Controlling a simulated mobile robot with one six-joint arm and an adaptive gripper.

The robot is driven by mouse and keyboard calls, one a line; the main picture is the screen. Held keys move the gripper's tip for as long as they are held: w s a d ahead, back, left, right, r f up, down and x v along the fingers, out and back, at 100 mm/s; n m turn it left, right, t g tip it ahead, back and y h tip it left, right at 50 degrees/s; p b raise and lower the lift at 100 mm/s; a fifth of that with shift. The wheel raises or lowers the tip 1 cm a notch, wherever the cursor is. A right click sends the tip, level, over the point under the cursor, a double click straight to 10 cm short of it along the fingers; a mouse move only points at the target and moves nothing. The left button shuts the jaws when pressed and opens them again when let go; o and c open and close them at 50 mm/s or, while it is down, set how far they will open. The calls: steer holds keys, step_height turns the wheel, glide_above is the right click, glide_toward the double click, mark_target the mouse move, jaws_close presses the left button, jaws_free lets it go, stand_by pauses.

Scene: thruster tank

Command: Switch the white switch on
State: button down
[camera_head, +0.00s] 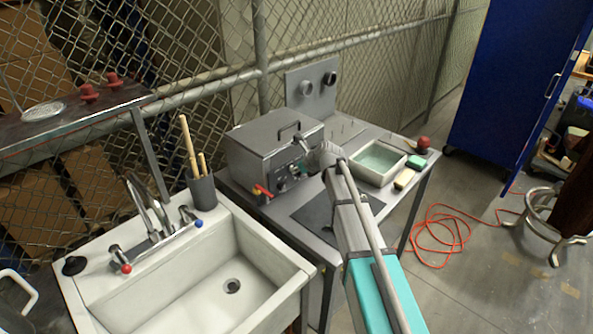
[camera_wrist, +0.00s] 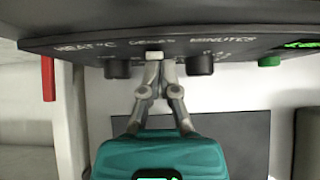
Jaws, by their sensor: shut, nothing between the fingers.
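The white switch (camera_wrist: 155,56) is a small pale block on the dark front panel (camera_wrist: 230,42) in the wrist view, under the lettering "DEGAS". My gripper (camera_wrist: 154,66) is shut and empty, its fingertips right at the switch; I cannot tell whether they touch it. The switch's on or off position cannot be read. In the head view, the panel belongs to a grey metal box with a lid (camera_head: 262,131), and my gripper (camera_head: 304,160) is at its right front. The switch cannot be made out there.
Dark knobs flank the switch, left (camera_wrist: 117,69) and right (camera_wrist: 200,66). A green button (camera_wrist: 270,61) and a red lever (camera_wrist: 47,78) are farther out. A water-filled tray (camera_head: 355,170) stands right of the box, a sink (camera_head: 105,300) at left.

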steer(key=shift+a+r, duration=0.2)
steer(key=shift+r, duration=0.05)
steer(key=shift+r+p, duration=0.65)
steer(key=shift+p, duration=0.1)
steer(key=shift+s+d, duration=0.1)
steer(key=shift+s, duration=0.05)
steer(key=p+v, duration=0.9)
steer(key=v, duration=0.4)
stand_by(0.7)
